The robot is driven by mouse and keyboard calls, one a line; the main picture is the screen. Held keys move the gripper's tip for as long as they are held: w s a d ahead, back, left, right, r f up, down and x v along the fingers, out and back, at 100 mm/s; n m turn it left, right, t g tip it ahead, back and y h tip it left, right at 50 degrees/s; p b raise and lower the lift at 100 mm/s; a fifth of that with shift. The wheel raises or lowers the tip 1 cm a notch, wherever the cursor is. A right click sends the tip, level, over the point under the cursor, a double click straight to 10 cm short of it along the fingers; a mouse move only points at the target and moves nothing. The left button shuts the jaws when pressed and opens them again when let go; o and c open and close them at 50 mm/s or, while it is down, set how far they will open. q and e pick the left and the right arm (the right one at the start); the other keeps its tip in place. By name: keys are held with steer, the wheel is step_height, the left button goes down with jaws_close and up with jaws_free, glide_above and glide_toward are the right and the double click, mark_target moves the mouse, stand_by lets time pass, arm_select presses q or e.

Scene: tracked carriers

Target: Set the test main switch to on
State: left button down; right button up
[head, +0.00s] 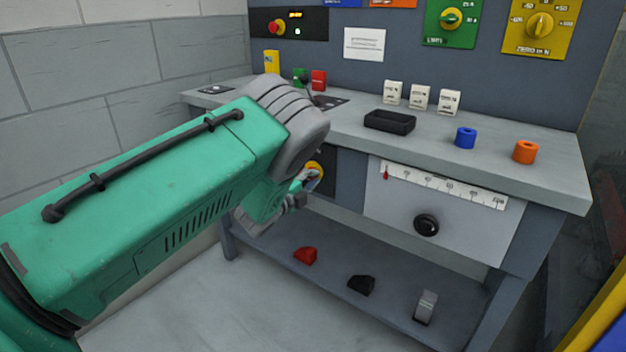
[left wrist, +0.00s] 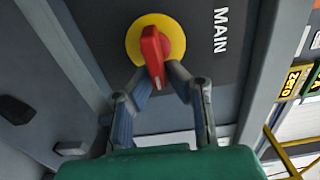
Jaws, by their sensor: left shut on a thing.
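The main switch is a red handle (left wrist: 152,52) on a round yellow plate (left wrist: 174,32), beside the word MAIN (left wrist: 221,31) on a dark panel. In the left wrist view the handle points down towards my gripper, slightly tilted. My left gripper (left wrist: 158,78) is shut on the lower end of the red handle, one finger on each side. In the head view the left gripper (head: 308,182) is at the dark panel under the bench top. Only part of the yellow plate (head: 316,167) shows there; my arm hides the rest. My right gripper is not in view.
The bench top (head: 545,182) overhangs the switch panel. A slider scale (head: 445,187) and black knob (head: 426,225) are to the right. A lower shelf (head: 390,296) holds a red, a black and a grey piece. A black tray (head: 390,121) stands on top.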

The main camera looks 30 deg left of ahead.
arm_select(q)
steer(key=c, duration=1.6)
jaws_free()
steer(key=shift+s+f, duration=0.15)
steer(key=shift+f, duration=0.2)
steer(key=shift+a, duration=0.1)
steer(key=shift+r, duration=0.1)
steer(key=shift+s, duration=0.25)
steer(key=s+a, duration=0.1)
steer(key=s, duration=1)
steer(key=shift+s, duration=0.1)
